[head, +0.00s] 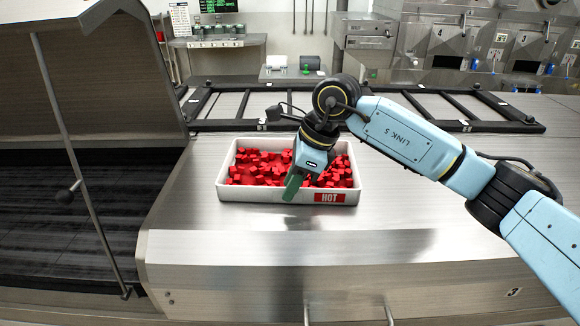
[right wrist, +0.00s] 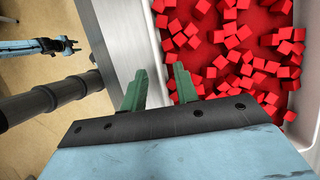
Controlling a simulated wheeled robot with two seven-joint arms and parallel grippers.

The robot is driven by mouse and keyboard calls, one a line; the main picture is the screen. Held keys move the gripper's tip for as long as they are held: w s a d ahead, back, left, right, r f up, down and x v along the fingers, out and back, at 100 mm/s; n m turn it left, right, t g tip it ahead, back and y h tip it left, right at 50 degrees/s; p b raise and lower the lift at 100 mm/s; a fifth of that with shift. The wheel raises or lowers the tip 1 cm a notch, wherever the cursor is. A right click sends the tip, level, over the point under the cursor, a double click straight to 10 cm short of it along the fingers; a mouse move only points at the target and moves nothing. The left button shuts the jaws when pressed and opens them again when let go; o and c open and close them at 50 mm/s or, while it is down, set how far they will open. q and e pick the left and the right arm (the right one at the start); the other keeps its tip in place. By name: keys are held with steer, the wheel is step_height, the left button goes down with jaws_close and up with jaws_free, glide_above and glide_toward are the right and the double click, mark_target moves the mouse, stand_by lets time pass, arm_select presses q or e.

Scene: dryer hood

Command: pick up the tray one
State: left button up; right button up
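The tray (head: 228,189) is a white rectangular bin with a red HOT label on its front wall, filled with red cubes (head: 258,168). It sits on the steel counter. My right gripper (head: 291,190) points down over the tray's front wall, left of the label. My left gripper is not in the head view; an arm at the upper left of the right wrist view ends in a small gripper (right wrist: 68,46).
The steel counter (head: 200,230) is bare in front of the tray. A black rail frame (head: 225,125) lies behind it. A large hood (head: 80,70) with a thin rod stands on the left. Machines with levers (head: 460,50) stand at the back right.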

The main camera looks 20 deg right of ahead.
steer(key=shift+x, duration=0.95)
steer(key=shift+f, duration=0.1)
jaws_close()
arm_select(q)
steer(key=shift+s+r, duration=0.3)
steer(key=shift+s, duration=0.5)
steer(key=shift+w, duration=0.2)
arm_select(e)
steer(key=shift+w, duration=0.15)
